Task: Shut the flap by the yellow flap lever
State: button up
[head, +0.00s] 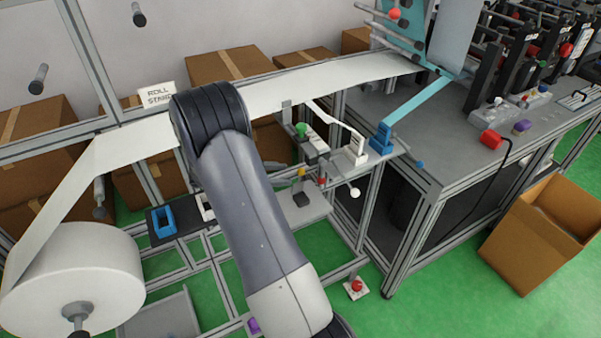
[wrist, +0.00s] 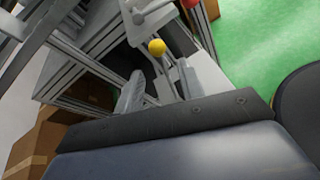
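The yellow flap lever shows as a round yellow knob in the wrist view (wrist: 156,46), just beyond my gripper. In the head view its yellow knob (head: 301,171) is small, below the grey rail and right of my arm. My gripper (wrist: 158,88) seems to be two grey fingers with a gap between them, rising past a dark edge at the bottom of the wrist view. They look empty and apart from the yellow knob.
A white web (head: 330,80) crosses above from the large roll (head: 75,280). A red button (head: 356,286) sits low. Green floor lies open at the right front.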

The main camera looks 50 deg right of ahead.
aim_at(299, 181)
jog(key=p+x, duration=0.1)
jog(key=x, duration=0.7)
jog(key=shift+s+d+f, duration=0.15)
jog(key=shift+s+d, duration=0.05)
jog(key=shift+d, duration=0.1)
jog(key=shift+c, duration=0.5)
grip_shut()
jog(key=shift+w, duration=0.15)
